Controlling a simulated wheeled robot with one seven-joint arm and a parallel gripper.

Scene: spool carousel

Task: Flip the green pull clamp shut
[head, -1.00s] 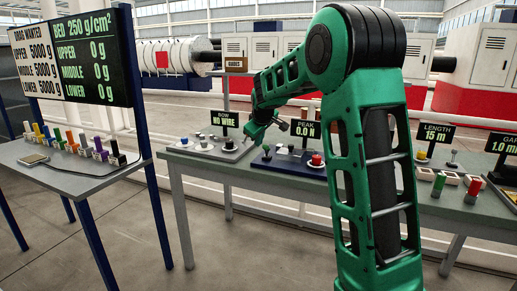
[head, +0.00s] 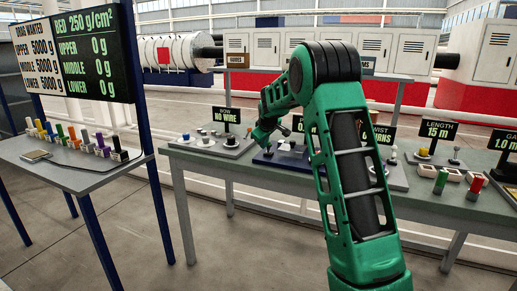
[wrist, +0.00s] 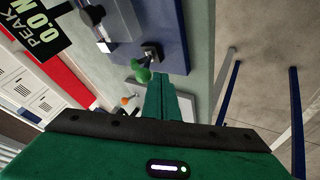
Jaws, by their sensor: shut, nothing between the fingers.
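The green pull clamp shows in the wrist view as a rounded green handle (wrist: 142,75) joined to a small dark bracket (wrist: 151,53) on a blue plate. I cannot tell from this angle how far its handle is swung. My gripper (wrist: 163,80) is shut and empty, its green fingers just beside the green handle. Whether they touch it is unclear. In the head view my gripper (head: 260,137) is low over the near left part of the blue plate (head: 290,161). The clamp cannot be made out there.
A grey post clamp (wrist: 103,42) stands on the same blue plate. An orange knob (wrist: 127,101) is on a neighbouring grey plate. The PEAK sign (wrist: 40,42) stands behind. A side table (head: 70,180) with coloured pegs is at the left, with open floor between.

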